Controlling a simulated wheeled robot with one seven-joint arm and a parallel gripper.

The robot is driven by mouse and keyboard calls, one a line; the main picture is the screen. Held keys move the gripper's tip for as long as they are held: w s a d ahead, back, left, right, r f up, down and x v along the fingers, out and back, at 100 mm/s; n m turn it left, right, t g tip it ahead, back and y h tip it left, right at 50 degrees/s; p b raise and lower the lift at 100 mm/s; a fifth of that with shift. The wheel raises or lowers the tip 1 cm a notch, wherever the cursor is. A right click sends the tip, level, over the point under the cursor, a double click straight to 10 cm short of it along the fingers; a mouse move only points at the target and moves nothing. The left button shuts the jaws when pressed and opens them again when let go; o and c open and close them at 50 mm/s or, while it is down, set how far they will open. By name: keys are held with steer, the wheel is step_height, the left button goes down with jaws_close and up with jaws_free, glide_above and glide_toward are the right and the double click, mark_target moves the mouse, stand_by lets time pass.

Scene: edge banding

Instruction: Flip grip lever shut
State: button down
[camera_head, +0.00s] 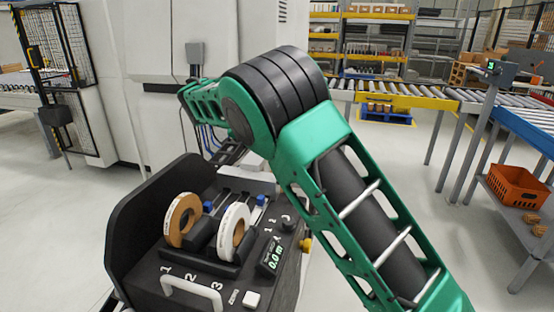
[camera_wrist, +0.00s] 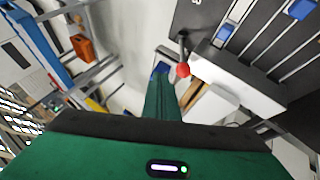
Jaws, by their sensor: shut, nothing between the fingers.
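The grip lever (camera_wrist: 182,52) shows in the wrist view as a short dark stem with a red ball knob, at the edge of the dark machine panel (camera_wrist: 212,14). My gripper (camera_wrist: 161,72) is shut and empty, its narrow green end reaching up the middle of the wrist view. Its tip appears just left of the red knob; I cannot tell whether they touch. In the head view my green arm hides the gripper, and I cannot make out the lever there.
The black machine holds two tape rolls (camera_head: 182,220) (camera_head: 233,230) and blue blocks (camera_head: 208,207) on rails. A white handle (camera_head: 192,290) and a display (camera_head: 271,256) sit at its front. An orange crate (camera_head: 517,187) stands at the right. Open floor lies between.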

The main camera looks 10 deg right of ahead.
steer(key=v, duration=0.4)
steer(key=shift+a+r, duration=0.15)
steer(key=shift+a, duration=0.2)
steer(key=s+d+m+g+y, duration=0.1)
steer(key=s+d, duration=0.2)
steer(key=d, duration=0.5)
steer(key=s+d+g, duration=0.1)
steer(key=s+d, duration=0.2)
steer(key=d, duration=0.5)
steer(key=s+d+f+g+y, duration=0.1)
steer(key=s+d+y, duration=0.2)
steer(key=s+d, duration=0.9)
steer(key=s+d+f+m+y, duration=0.1)
steer(key=s+d+f+y, duration=0.15)
steer(key=s, duration=1.25)
steer(key=s+a+f, duration=0.1)
steer(key=s+f, duration=0.2)
steer(key=s, duration=0.4)
steer(key=s+a+f, duration=0.2)
steer(key=s+f, duration=0.1)
steer(key=s, duration=0.5)
steer(key=shift+s+a+m+y, duration=0.3)
steer(key=shift+s+y, duration=0.05)
steer(key=shift+y, duration=0.1)
